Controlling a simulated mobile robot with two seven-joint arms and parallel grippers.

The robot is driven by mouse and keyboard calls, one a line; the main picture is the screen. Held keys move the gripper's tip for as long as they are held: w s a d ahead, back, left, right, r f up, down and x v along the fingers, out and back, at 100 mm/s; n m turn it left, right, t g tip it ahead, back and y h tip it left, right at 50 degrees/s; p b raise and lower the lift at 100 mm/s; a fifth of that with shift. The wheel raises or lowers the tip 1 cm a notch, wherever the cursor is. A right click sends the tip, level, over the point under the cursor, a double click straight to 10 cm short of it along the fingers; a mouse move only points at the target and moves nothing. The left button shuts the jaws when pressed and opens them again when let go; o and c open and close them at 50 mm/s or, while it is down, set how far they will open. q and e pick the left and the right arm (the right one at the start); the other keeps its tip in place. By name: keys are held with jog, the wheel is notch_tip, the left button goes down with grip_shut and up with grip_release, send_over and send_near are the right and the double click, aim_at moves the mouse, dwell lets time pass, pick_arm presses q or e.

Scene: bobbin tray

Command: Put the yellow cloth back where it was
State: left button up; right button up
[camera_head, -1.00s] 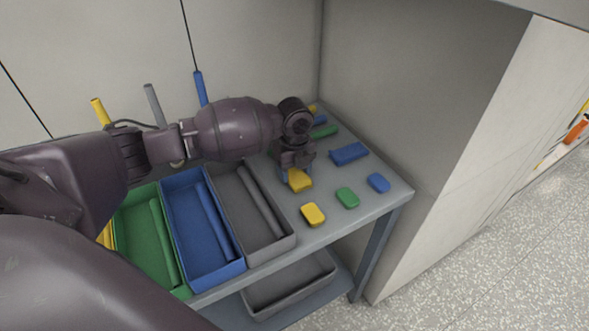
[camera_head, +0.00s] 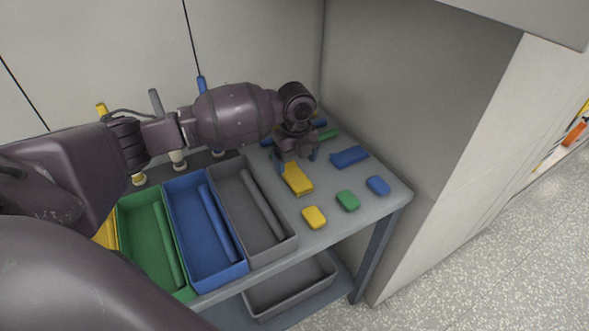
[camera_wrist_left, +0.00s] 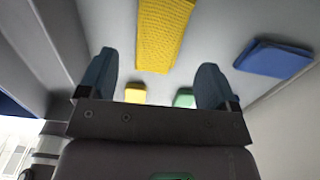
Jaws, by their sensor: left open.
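The yellow cloth (camera_head: 298,180) lies flat on the grey table top, to the right of the grey bin. It also shows in the left wrist view (camera_wrist_left: 164,38), beyond the two fingertips and roughly between them. My left gripper (camera_head: 298,163) is open and empty, just over the far end of the cloth. In the left wrist view my left gripper (camera_wrist_left: 156,78) has its dark fingers wide apart, with nothing between them. The far end of the cloth is partly hidden by the gripper in the head view. My right gripper is not in view.
Blue cloth (camera_head: 349,157) and green cloth (camera_head: 330,134) lie nearby. Yellow (camera_head: 314,217), green (camera_head: 347,201) and blue (camera_head: 378,186) pads lie toward the front. Grey (camera_head: 282,245), blue (camera_head: 225,275) and green (camera_head: 172,285) bins stand left. A wall borders the right back.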

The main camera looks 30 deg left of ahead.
aim_at(296, 174)
pick_arm(q)
notch_tip(296, 174, up, 7)
jog(key=p, duration=0.1)
dwell(0.7)
